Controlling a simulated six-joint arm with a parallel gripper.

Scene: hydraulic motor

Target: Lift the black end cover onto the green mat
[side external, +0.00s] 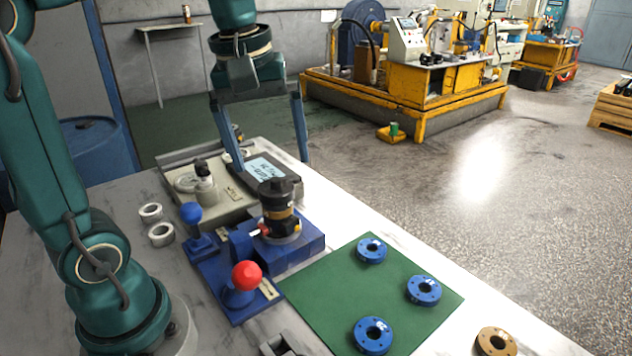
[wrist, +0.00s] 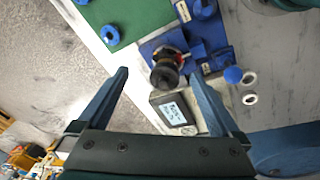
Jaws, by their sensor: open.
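The black end cover (side external: 280,187) sits on top of the hydraulic motor (side external: 279,222), which stands upright in a blue fixture (side external: 311,239). In the wrist view the cover (wrist: 164,77) shows as a round black top between and beyond the fingers. My gripper (side external: 267,154) is open and empty, above and behind the motor, with its fingers pointing down and apart from the cover. It also shows in the wrist view (wrist: 160,82). The green mat (side external: 318,306) lies to the right of the fixture.
Several blue rings (side external: 424,290) lie on the mat, with bare room between them. A red knob (side external: 246,275) and a blue knob (side external: 191,213) rise beside the motor. A display unit (side external: 266,168) stands behind it. Two metal rings (side external: 161,234) lie left; a bronze ring (side external: 496,342) lies right.

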